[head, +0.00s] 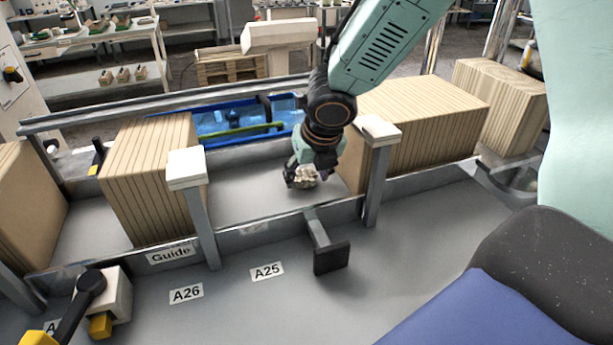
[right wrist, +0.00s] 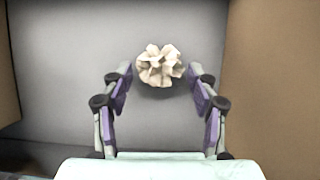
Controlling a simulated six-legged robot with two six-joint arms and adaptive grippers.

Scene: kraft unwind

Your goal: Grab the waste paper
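The waste paper (right wrist: 160,66) is a crumpled cream ball. In the right wrist view it lies at the fingertips of my right gripper (right wrist: 160,78), between the two purple-lined fingers, with a small gap showing on each side. The gripper is open. In the head view the paper (head: 304,178) shows just below and beside the right gripper (head: 301,180), over the grey channel between two stacks of boards. The gripper hides part of it there. My left gripper is not in either view.
Brown board stacks stand left (head: 150,180) and right (head: 420,120) of the gap. Metal posts with white caps (head: 187,168) and a rail edge the near side. A blue bin (head: 235,118) lies behind. A black-ended stop (head: 331,257) sticks out in front.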

